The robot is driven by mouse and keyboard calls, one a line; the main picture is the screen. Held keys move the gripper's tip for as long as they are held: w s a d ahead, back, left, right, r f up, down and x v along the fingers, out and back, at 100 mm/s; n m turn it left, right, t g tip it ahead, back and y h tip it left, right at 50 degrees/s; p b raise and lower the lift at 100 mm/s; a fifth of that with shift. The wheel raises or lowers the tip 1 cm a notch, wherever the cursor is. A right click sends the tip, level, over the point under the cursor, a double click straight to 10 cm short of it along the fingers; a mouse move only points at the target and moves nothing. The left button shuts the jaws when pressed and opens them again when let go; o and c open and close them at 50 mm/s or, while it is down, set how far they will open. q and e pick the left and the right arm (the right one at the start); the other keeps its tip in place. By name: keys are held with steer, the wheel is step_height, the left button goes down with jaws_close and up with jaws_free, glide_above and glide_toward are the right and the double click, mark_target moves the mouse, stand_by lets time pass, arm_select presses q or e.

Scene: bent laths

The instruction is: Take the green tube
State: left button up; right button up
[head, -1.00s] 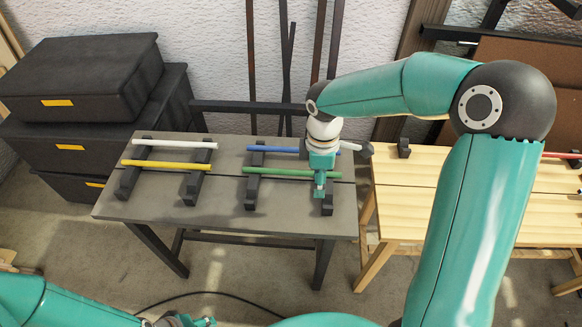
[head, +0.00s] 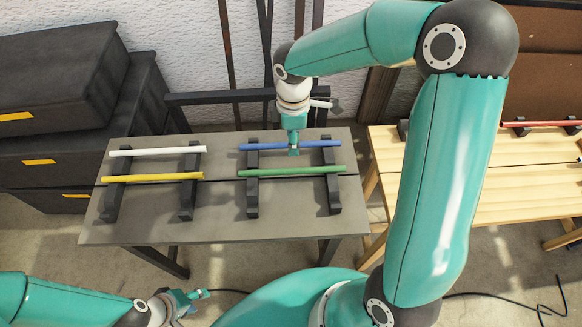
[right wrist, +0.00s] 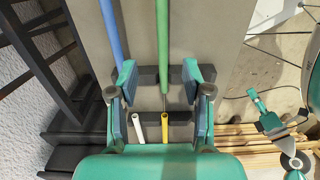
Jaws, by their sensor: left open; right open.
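The green tube (head: 290,171) lies across two black notched rests on the dark grey table, in front of the blue tube (head: 325,144). My right gripper (head: 293,150) is open and empty, pointing down, overlapping the blue tube in the head view. My left gripper (head: 202,294) is open and empty, low in front of the table.
A white tube (head: 158,152) and a yellow tube (head: 152,178) lie on rests at the table's left. Black cases (head: 60,90) stand at far left. A pale wooden table (head: 500,199) at right holds a red tube (head: 550,124). The grey table's front strip is clear.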

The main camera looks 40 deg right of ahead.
glide_above(291, 169)
steer(key=f, duration=0.8)
steer(key=shift+d, duration=0.2)
steer(key=shift+a+f, duration=0.15)
steer(key=shift+f, duration=1.15)
steer(key=shift+a+f, duration=0.15)
steer(key=shift+f, duration=1.15)
jaws_close()
